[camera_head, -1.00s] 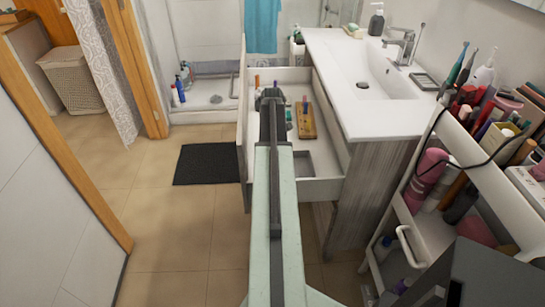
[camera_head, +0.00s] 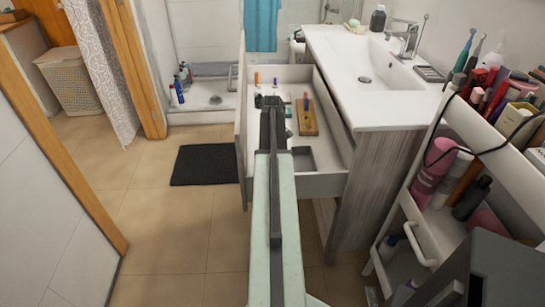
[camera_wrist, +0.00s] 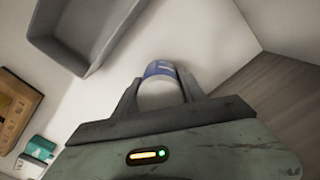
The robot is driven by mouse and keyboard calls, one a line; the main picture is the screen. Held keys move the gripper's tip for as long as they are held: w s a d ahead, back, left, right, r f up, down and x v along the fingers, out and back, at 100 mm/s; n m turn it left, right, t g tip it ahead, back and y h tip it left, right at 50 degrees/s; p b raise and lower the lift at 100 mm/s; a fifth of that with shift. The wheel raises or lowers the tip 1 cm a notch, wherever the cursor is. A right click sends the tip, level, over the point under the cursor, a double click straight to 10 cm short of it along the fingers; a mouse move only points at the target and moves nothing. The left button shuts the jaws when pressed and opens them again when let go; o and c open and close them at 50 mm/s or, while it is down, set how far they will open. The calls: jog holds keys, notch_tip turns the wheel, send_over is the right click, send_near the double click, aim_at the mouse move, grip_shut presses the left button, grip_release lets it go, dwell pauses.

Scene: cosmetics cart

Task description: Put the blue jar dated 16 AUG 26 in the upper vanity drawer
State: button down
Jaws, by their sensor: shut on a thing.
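In the wrist view my gripper (camera_wrist: 160,92) is shut on a small jar (camera_wrist: 160,70) with a blue band and a pale lid or end. The date on the jar cannot be read. The open upper vanity drawer (camera_head: 320,187) shows in the head view, and my arm reaches over its front into it. In the head view my gripper (camera_head: 269,101) is over the left part of the drawer, and the jar is hidden there. In the wrist view the jar is above or at the pale drawer floor (camera_wrist: 120,85); I cannot tell whether it touches.
The drawer holds a wooden tray (camera_head: 307,117), a grey open box (camera_head: 303,158) and a few small items. The white sink top (camera_head: 375,105) is beside it on the right. A loaded cart (camera_head: 410,205) stands at the right. A dark mat (camera_head: 203,165) lies left of the drawer.

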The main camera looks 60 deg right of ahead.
jog(key=shift+f+b, duration=0.55)
jog(key=shift+b, duration=0.05)
jog(key=c, duration=0.6)
grip_release()
jog(key=shift+r, duration=0.15)
notch_tip(320, 180, up, 8)
jog(key=p, duration=0.8)
jog(key=shift+f, duration=0.2)
